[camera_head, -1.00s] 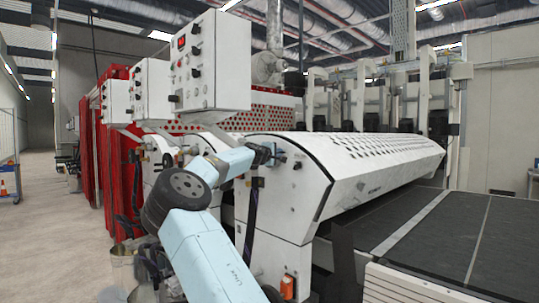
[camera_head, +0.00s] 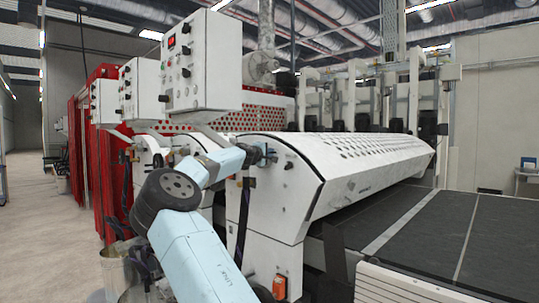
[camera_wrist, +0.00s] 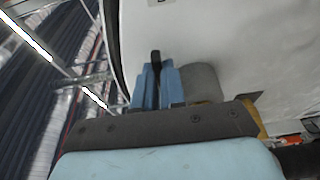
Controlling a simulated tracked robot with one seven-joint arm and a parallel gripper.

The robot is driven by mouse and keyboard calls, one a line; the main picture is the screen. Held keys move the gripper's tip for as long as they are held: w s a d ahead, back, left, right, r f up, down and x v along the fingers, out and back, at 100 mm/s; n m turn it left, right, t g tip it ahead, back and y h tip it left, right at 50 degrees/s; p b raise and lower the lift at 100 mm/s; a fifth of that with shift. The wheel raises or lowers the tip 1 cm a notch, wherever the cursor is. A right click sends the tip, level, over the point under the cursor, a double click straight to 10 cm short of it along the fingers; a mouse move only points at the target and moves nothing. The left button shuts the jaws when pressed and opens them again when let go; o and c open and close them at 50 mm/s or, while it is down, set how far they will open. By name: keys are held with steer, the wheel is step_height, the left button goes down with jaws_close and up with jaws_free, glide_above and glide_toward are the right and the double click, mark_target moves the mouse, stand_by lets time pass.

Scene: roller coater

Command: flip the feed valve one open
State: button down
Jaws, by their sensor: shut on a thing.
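My gripper (camera_head: 268,153) is at the upper front end of the nearest white coater unit (camera_head: 284,203). In the wrist view its two blue fingers (camera_wrist: 155,84) are closed around a narrow dark lever (camera_wrist: 155,58), which sticks out past their tips. The lever appears to be the feed valve one handle. A grey cylinder (camera_wrist: 202,82) stands just right of the fingers, against the white panel (camera_wrist: 230,45). The valve body is mostly hidden by the gripper, and its angle cannot be told.
A white control box (camera_head: 204,62) hangs above my arm. A dark conveyor belt (camera_head: 420,235) runs out to the right. An orange switch (camera_head: 279,287) is low on the near panel. A metal bucket (camera_head: 116,270) stands at lower left. Open floor (camera_head: 45,235) lies to the left.

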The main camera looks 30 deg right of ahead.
steer(key=shift+d+f, duration=0.1)
steer(key=shift+f, duration=0.15)
steer(key=c, duration=1.4)
jaws_free()
steer(key=shift+o, duration=1)
steer(key=shift+r, duration=0.1)
steer(key=v, duration=1.3)
steer(key=shift+a, duration=0.4)
steer(key=shift+s, duration=0.1)
steer(key=shift+d, duration=0.1)
